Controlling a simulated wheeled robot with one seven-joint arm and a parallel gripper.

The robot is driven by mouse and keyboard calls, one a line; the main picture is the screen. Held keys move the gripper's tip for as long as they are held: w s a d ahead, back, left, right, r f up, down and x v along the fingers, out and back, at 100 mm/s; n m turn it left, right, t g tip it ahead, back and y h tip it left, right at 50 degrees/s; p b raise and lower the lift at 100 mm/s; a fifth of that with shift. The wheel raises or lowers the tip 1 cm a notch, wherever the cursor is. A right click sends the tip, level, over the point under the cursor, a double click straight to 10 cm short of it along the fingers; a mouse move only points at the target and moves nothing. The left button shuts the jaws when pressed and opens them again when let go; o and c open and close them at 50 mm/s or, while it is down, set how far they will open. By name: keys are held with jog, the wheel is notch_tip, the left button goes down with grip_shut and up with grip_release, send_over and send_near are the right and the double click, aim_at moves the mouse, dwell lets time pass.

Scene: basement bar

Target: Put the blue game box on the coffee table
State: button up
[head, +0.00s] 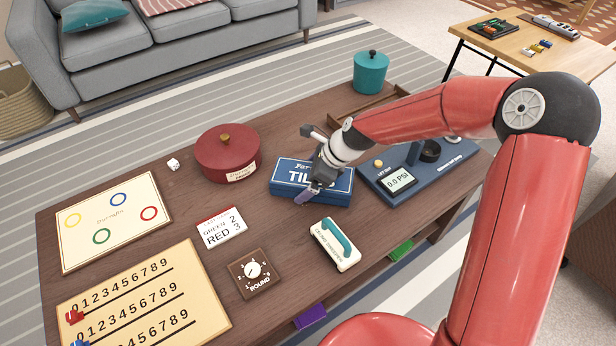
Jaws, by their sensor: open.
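The blue game box (288,178), with white lettering partly reading "TIL", lies flat on the dark brown wooden table (120,265) in front of me. My gripper (311,165) is open over the right part of the box and hides some of its lettering. One finger shows toward the far side of the box and the other over its near part. I cannot tell whether either touches it. A light wood table (508,47) with thin black legs stands at the far right. The frame does not make clear which table is called the coffee table.
A teal canister (370,72) stands behind. The light table holds small items, with bare wood between them.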

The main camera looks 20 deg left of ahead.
jog(key=v, duration=1.2)
jog(key=shift+r+p, duration=0.1)
jog(key=shift+p, duration=0.2)
jog(key=s+d+r+n+t+h, duration=0.3)
jog(key=s+d+r+n, duration=0.3)
jog(key=s+d+n, duration=0.2)
jog(key=s+d+r+n+t+h, duration=0.3)
jog(key=s+d+r+n, duration=0.3)
jog(key=s+d+n, duration=0.3)
jog(key=s+d, duration=0.4)
jog(key=d, duration=0.3)
jog(key=shift+h, duration=0.3)
jog(key=shift+c, duration=0.3)
